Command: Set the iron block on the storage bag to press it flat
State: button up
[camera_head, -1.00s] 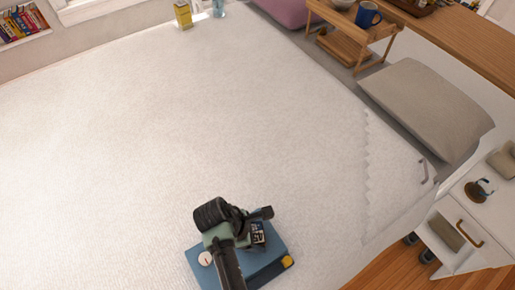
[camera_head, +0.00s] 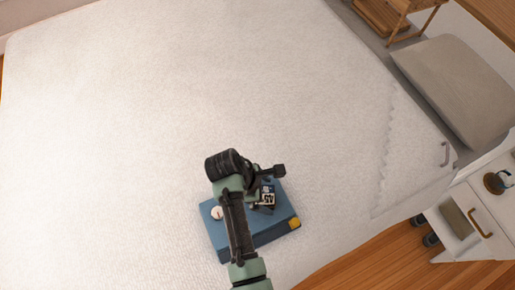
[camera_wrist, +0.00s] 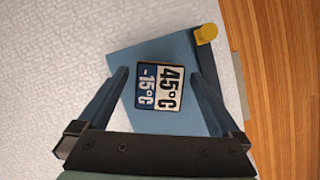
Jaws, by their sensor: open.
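A flat blue slab-like thing, which looks like the storage bag (camera_head: 217,236), lies on the bed. It has a round white spot and a yellow corner piece. It also shows in the wrist view (camera_wrist: 150,52), under my gripper. A small square block (camera_head: 264,195) with a blue-and-white temperature label lies on it. In the wrist view the labelled block (camera_wrist: 159,86) sits between my fingers, with gaps on both sides. I cannot tell whether it is the iron block. My gripper (camera_wrist: 157,70) is open above the blue thing and holds nothing. My arm hides part of it in the head view.
The white bed (camera_head: 150,100) is mostly clear. A grey pillow (camera_head: 450,85) lies at the right. A white nightstand (camera_head: 475,205) with an open drawer holding a brownish block (camera_head: 458,221) stands at the right. Wooden floor (camera_head: 380,255) shows beyond the bed's edge.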

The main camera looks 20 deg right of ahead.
jog(key=v, duration=1.1)
jog(key=w+a+r+m+t, duration=0.2)
jog(key=w+r+m+t, duration=0.3)
jog(key=w+r+t, duration=0.7)
jog(key=w+a+r+m+t+y, duration=0.15)
jog(key=w+r, duration=0.25)
jog(key=r, duration=0.7)
jog(key=w+r+m+t, duration=0.2)
jog(key=w+r+t, duration=0.15)
jog(key=r, duration=0.75)
jog(key=s+a+r+m+t+y, duration=0.1)
jog(key=s+r+t, duration=0.3)
jog(key=r, duration=0.6)
jog(key=s+a+r+m+t, duration=0.1)
jog(key=s+r+t, duration=0.3)
jog(key=r, duration=0.7)
jog(key=s+a+r+m+t+y, duration=0.1)
jog(key=s+a+r+m+t, duration=0.1)
jog(key=s+r, duration=0.5)
notch_tip(320, 180, up, 3)
jog(key=shift+s+r+m+t+y, duration=0.2)
jog(key=shift+m+t+y, duration=0.15)
jog(key=shift+m+t, duration=0.55)
jog(key=shift+a+f, duration=0.1)
